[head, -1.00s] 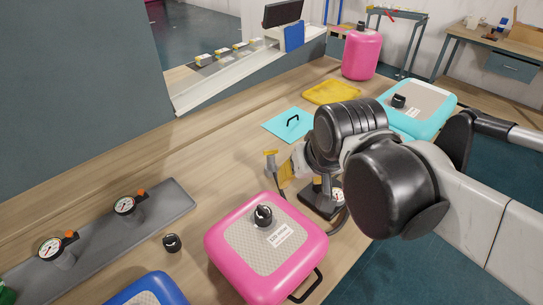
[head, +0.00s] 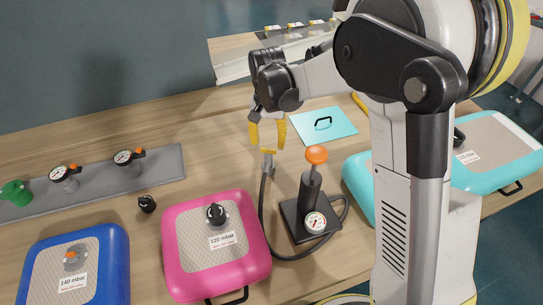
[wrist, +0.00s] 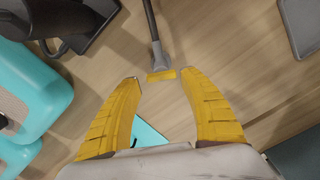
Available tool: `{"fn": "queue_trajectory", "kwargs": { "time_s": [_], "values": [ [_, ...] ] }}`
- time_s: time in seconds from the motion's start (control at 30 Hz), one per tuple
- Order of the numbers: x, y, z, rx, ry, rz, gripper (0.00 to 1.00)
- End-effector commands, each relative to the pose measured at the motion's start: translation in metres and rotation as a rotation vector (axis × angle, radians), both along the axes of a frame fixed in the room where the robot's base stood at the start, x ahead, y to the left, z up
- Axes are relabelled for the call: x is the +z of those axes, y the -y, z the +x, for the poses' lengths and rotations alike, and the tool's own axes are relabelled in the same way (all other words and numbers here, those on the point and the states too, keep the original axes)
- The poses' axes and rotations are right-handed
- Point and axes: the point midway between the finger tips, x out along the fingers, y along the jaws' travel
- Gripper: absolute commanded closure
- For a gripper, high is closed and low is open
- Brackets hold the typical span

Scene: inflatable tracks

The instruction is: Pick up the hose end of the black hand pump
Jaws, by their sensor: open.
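The black hand pump (head: 310,205) stands on the table, with an orange knob on top and a gauge at its base. Its black hose loops round the base and rises at the left to the hose end (head: 268,158), a grey fitting with a yellow tip. My gripper (head: 267,146) is open above the hose end, fingers pointing down. In the wrist view the hose end (wrist: 160,72) lies just beyond the gap between the open yellow fingertips (wrist: 160,80). Nothing is held. In that view the pump (wrist: 75,18) shows only in part.
A pink cushion (head: 190,245) marked 120 mbar and a blue one (head: 45,265) marked 140 mbar lie at the front left. A grey strip (head: 100,180) carries gauges. A turquoise cushion (head: 500,155) is at the right; a turquoise sheet (head: 340,130) lies behind the pump.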

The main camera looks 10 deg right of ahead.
Motion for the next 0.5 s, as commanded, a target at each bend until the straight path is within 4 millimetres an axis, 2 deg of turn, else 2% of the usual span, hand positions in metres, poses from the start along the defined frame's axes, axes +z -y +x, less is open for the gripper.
{"fn": "queue_trajectory", "kwargs": {
  "time_s": [0.2, 0.37, 0.5],
  "values": [
    [-0.039, 0.000, 0.000, 0.001, 0.001, 0.001, 0.49],
    [-0.051, 0.000, 0.000, 0.001, 0.002, 0.000, 0.49],
    [-0.070, 0.000, 0.001, 0.001, 0.002, 0.000, 0.49]
  ]
}}
